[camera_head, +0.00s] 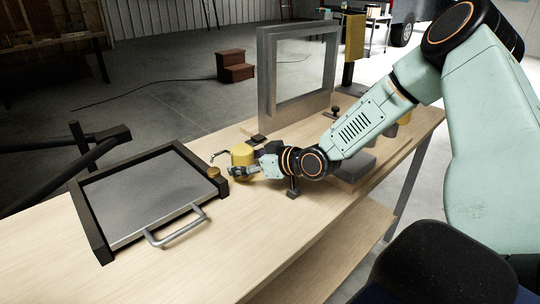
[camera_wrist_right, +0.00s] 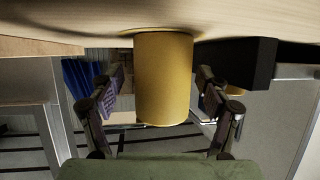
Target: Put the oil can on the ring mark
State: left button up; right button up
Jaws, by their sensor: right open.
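The yellow oil can (camera_head: 242,155) stands upright on the wooden workbench, with a thin curved spout pointing left. My right gripper (camera_head: 243,170) is low over the bench at the can's near side. In the right wrist view the can's yellow body (camera_wrist_right: 163,85) is between the two spread fingers of the gripper (camera_wrist_right: 160,90), with gaps on both sides. The gripper is open and holds nothing. I cannot make out the ring mark in either view. My left gripper is not in view.
A grey upright frame (camera_head: 265,85) stands behind. The bench (camera_head: 225,255) is clear in front.

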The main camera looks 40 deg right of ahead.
aim_at(252, 158)
jog(key=p+v, duration=0.1)
jog(key=v, duration=0.1)
jog(key=r+p+v, duration=0.1)
jog(key=p+v, duration=0.1)
jog(key=shift+s, duration=0.1)
jog(key=shift+s+r+p, duration=0.2)
jog(key=shift+p, duration=0.1)
jog(key=p+v, duration=0.2)
jog(key=p, duration=0.1)
jog(key=shift+s+d, duration=0.2)
jog(key=shift+s+r+p, duration=0.4)
jog(key=shift+s+p, duration=0.2)
jog(key=shift+p, duration=0.3)
jog(key=shift+s+d+r+p, duration=0.2)
jog(key=shift+s+p, duration=0.25)
jog(key=shift+p, duration=0.75)
jog(key=shift+s+d+r+p, duration=0.15)
jog(key=shift+s+p, duration=0.65)
jog(key=shift+p, duration=0.05)
jog(key=shift+w, duration=0.15)
